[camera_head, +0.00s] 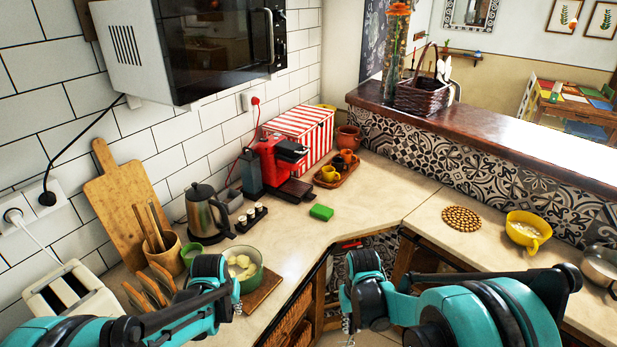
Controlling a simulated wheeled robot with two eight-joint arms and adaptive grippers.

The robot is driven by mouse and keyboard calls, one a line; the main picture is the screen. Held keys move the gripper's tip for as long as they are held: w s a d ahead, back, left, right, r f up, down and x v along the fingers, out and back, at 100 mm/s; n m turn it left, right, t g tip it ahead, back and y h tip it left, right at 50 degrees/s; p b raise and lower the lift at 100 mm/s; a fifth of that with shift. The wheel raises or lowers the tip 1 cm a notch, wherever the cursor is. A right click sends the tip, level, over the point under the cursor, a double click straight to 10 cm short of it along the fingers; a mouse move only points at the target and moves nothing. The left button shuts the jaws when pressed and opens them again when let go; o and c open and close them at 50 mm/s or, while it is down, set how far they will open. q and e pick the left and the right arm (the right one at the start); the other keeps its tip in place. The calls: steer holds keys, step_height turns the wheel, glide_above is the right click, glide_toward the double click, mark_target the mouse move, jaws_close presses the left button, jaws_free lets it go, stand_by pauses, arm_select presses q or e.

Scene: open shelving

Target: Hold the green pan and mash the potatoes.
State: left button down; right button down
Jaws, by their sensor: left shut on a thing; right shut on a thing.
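The green pan (256,279) stands on a wooden board at the counter's front edge. Pale potato pieces (242,266) lie in it. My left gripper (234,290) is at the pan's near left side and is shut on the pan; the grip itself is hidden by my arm. My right gripper (347,308) is out past the counter's front edge, right of the pan and apart from it. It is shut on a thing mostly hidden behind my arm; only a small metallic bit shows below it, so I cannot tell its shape.
The wooden board (266,289) lies under the pan. A kettle (207,213), utensil holder (166,254), small green cup (192,253) and toaster (72,293) crowd the left. A green sponge (321,212) lies behind. A yellow bowl (529,229) stands right. The counter's corner is mostly clear.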

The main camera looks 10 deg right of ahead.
steer(key=w+a+r+n+t, duration=0.1)
steer(key=w+a+r+n, duration=0.2)
steer(key=w+a+r, duration=0.5)
steer(key=w+a+r+n, duration=0.3)
steer(key=w+a+r, duration=0.15)
steer(key=w, duration=0.45)
steer(key=w+a+r+n, duration=0.2)
steer(key=a+r, duration=0.3)
steer(key=a, duration=0.4)
steer(key=w+a+r+n, duration=0.1)
steer(key=w+a+r, duration=0.2)
steer(key=a+r, duration=0.45)
step_height(320, 180, down, 12)
steer(key=a, duration=0.1)
steer(key=shift+a+f+t+y, duration=0.25)
steer(key=shift+a+t+y, duration=0.05)
steer(key=shift+a+y, duration=0.1)
steer(key=shift+f, duration=0.5)
steer(key=shift+d, duration=0.1)
